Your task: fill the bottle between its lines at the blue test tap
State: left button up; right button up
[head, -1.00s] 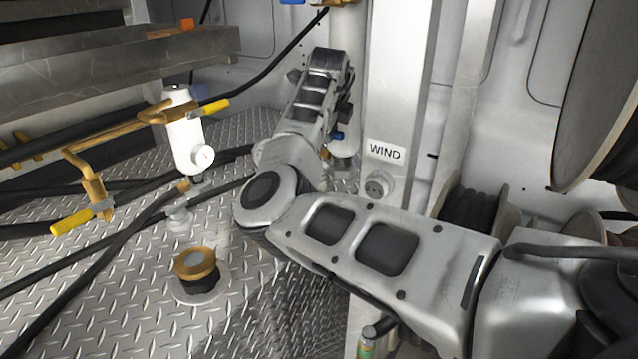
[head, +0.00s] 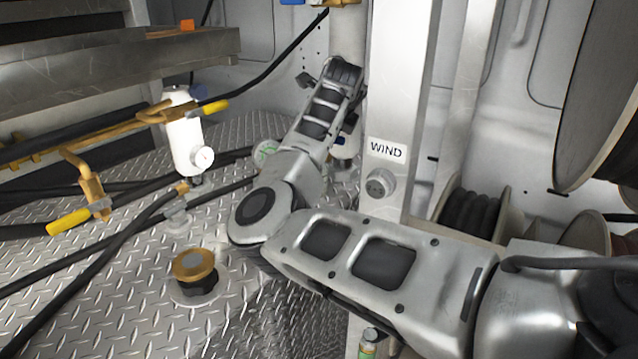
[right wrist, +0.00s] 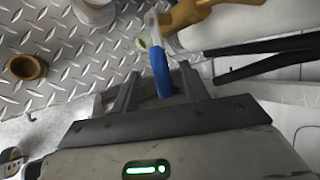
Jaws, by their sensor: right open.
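In the right wrist view a blue lever (right wrist: 160,68) stands between the two fingers of my open right gripper (right wrist: 160,72), with a gap to each finger. A brass fitting (right wrist: 190,14) is just beyond it. In the head view my right arm reaches up over the plate floor and its gripper is hidden. A small blue part (head: 340,139) shows beside the forearm. A small cylinder with a green label (head: 369,343) is at the bottom edge; I cannot tell whether it is the bottle. My left gripper is not in view.
A white filter with a gauge (head: 188,145) and yellow-handled brass valves (head: 90,190) stand at left. A brass-capped filler (head: 195,265) rises from the tread plate. A post marked WIND (head: 398,110) and hose reels (head: 470,212) are at right. Black hoses cross the floor.

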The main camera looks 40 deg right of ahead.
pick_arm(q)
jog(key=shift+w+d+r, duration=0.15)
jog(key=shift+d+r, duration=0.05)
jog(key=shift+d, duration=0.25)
pick_arm(e)
jog(key=v, duration=0.7)
jog(key=shift+r, duration=0.3)
jog(key=shift+a, duration=0.1)
